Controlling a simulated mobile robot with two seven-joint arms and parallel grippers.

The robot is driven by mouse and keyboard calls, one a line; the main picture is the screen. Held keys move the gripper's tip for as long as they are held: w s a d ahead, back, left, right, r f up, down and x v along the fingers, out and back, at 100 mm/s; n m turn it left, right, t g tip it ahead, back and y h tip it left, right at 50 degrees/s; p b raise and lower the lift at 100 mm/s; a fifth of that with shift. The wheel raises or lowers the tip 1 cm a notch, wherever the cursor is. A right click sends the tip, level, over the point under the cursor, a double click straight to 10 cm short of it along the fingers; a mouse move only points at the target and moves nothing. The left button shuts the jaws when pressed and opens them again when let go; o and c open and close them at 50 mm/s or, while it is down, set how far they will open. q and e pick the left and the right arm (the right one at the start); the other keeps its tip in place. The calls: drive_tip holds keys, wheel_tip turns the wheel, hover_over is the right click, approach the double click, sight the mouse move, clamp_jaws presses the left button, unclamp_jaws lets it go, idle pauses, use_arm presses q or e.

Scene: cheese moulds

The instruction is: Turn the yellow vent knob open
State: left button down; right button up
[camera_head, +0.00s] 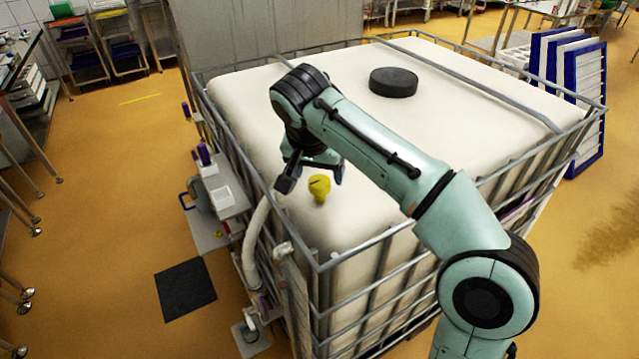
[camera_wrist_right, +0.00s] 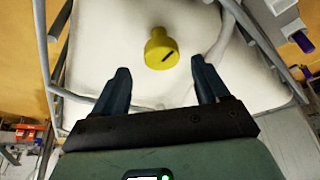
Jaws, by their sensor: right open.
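The yellow vent knob (camera_head: 320,188) stands on top of the white caged tank (camera_head: 365,215), near its front left corner. A dark slot or mark shows on the knob's top. My right gripper (camera_head: 311,184) is open and empty, close to the knob in the head view. In the right wrist view the knob (camera_wrist_right: 161,48) lies beyond the fingertips, roughly between the two spread fingers (camera_wrist_right: 160,75). The fingers do not appear to touch it. My left gripper is not in view.
A metal cage with rails (camera_head: 345,258) surrounds the tank, close to the knob. A black round lid (camera_head: 393,82) sits farther back on the tank top. A pale hose (camera_head: 252,245) hangs at the left side. Blue-framed racks (camera_head: 588,115) stand at the right.

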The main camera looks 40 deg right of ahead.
sight(319, 181)
drive_tip(key=shift+b+x, duration=0.3)
drive_tip(key=shift+x, duration=1.6)
drive_tip(key=shift+w, duration=0.15)
drive_tip(key=c, duration=1)
